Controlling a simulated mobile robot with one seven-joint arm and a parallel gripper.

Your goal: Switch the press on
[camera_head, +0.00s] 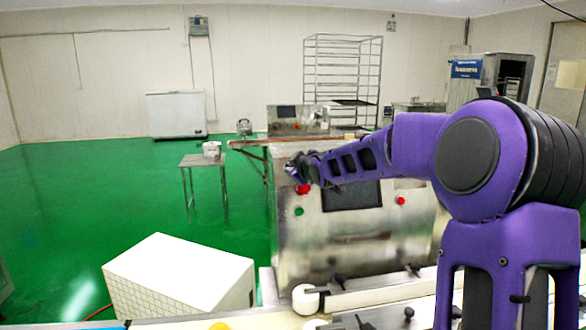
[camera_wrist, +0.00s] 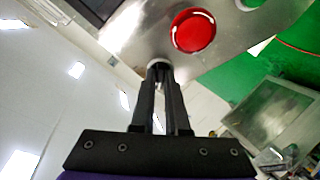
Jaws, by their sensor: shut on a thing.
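The steel press (camera_head: 370,235) stands in front of me, with a dark screen (camera_head: 351,196) on its front panel. My gripper (camera_head: 297,162) is at the panel's upper left corner. In the wrist view my gripper (camera_wrist: 161,78) has its two fingers close together on a small pale round switch (camera_wrist: 157,62) on the panel. The fingers hide most of the switch, so its setting cannot be told. A big red button (camera_wrist: 193,32) is beside the fingertips; in the head view this red button (camera_head: 303,189) is just below my gripper.
A green button (camera_head: 299,211) is below the red one, and a smaller red button (camera_head: 401,201) is right of the screen. A white box (camera_head: 180,280) stands at the front left. A small table (camera_head: 203,161) stands behind on open green floor.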

